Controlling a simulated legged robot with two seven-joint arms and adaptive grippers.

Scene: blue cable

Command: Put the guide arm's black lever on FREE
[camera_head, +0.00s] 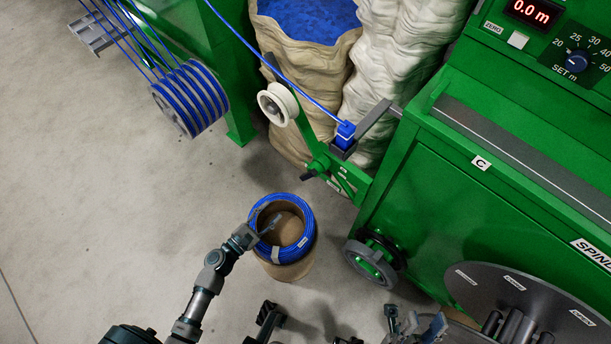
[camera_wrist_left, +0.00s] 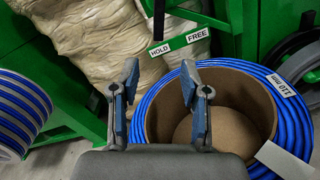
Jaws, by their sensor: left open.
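The green guide arm (camera_head: 318,150) carries a white pulley (camera_head: 277,104) and sticks out from the green machine. Its black lever (camera_head: 308,176) is a small dark knob low on the arm. In the left wrist view, the black lever (camera_wrist_left: 158,20) stands at the HOLD end of a green label plate (camera_wrist_left: 179,43), away from the FREE label (camera_wrist_left: 197,36). My left gripper (camera_head: 267,220) is open and empty above the blue cable coil, below and left of the lever. Its fingers (camera_wrist_left: 164,100) show apart in the wrist view. My right gripper (camera_head: 414,322) appears open at the bottom edge.
A blue cable coil (camera_head: 308,238) sits around a cardboard drum under my left gripper. A blue cable runs to a blue block (camera_head: 345,132) by the guide arm. Sacks (camera_head: 325,70) stand behind.

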